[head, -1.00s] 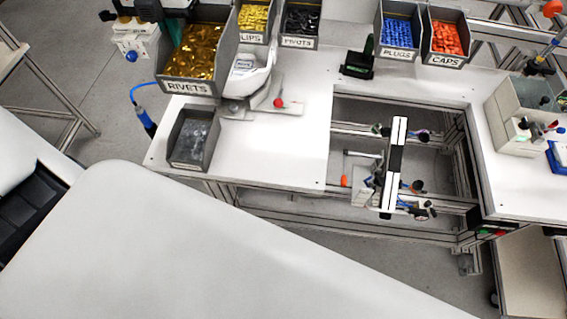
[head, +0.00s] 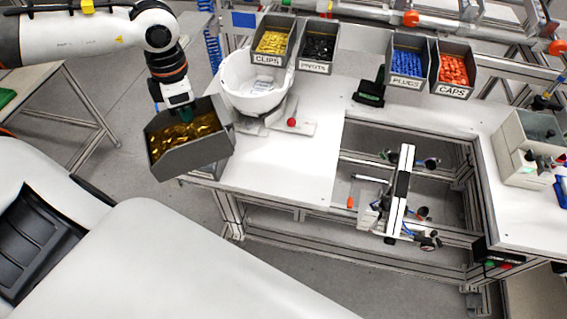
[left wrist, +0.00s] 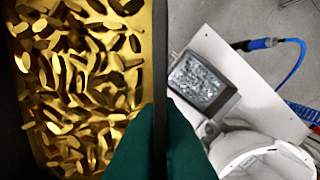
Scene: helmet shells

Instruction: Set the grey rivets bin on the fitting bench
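The grey rivets bin (head: 200,157), full of gold rivets, hangs in the air at the left end of the white fitting bench (head: 285,165) in the head view. It looks tilted, and its label does not show. My left gripper (head: 186,114) is at its far rim. In the left wrist view the gold rivets (left wrist: 75,90) fill the left side, and the green fingers (left wrist: 160,150) sit on both sides of the bin's dark wall, shut on it. My right gripper is in neither view.
A small grey bin of silver parts (left wrist: 203,80) stands on the bench, hidden in the head view. A white helmet shell (head: 250,92) sits behind. The clips bin (head: 272,42), pivots bin (head: 318,48), plugs bin (head: 407,62) and caps bin (head: 453,70) line the back.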

